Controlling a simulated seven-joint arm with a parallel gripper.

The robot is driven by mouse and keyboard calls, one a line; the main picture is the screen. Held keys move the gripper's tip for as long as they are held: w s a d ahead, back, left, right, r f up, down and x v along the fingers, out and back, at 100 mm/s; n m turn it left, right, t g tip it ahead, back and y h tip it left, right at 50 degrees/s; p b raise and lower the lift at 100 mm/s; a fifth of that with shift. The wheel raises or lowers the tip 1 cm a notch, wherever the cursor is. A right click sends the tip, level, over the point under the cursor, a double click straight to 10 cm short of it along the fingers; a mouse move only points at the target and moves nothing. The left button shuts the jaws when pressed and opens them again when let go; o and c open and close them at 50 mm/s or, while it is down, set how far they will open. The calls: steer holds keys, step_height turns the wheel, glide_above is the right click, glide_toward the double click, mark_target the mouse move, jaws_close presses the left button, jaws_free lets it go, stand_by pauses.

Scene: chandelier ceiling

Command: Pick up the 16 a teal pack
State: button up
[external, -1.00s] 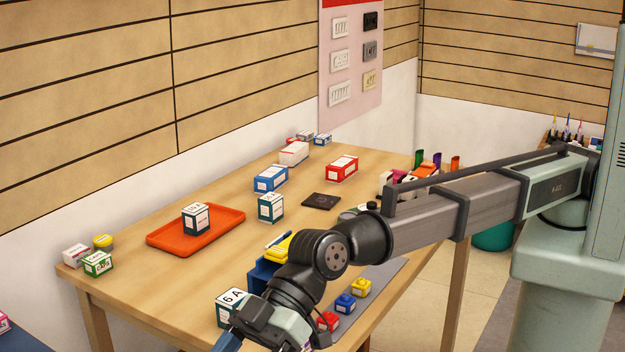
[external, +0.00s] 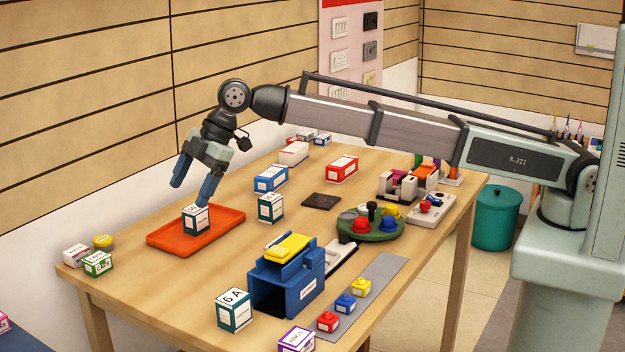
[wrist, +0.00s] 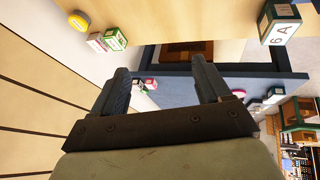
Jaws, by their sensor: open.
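A white pack with dark teal edges, its visible label reading "6 A" (external: 234,310), stands upright at the front edge of the table; it also shows at the upper right of the wrist view (wrist: 280,24). A similar teal pack (external: 196,219) stands on the orange tray (external: 166,239), and another teal pack (external: 271,207) stands on the table right of the tray; their labels are too small to read surely. My gripper (external: 194,184) is open and empty, raised and appearing above the tray pack. In the wrist view my gripper (wrist: 160,66) has nothing between its fingers.
A blue holder (external: 287,285) with a yellow top stands right of the "6 A" pack. A green pack (external: 98,264) and a yellow pot (external: 103,241) sit at the left corner. A green round stand (external: 371,228) holds coloured knobs. The table between tray and front pack is clear.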

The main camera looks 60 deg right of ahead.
steer(key=w+d+f+g+h, duration=0.1)
steer(key=w+d, duration=0.1)
steer(key=d, duration=0.6)
steer(key=w+d+f+h, duration=0.2)
steer(key=d, duration=0.7)
steer(key=g+h, duration=0.2)
steer(key=g, duration=0.1)
glide_above(270, 196)
steer(key=f, duration=0.2)
steer(key=shift+n, duration=0.4)
step_height(270, 196, down, 8)
steer(key=shift+w+r, duration=0.1)
steer(key=shift+w, duration=0.05)
steer(key=shift+s+f, duration=0.2)
steer(key=shift+f, duration=2.5)
steer(key=c, duration=1.1)
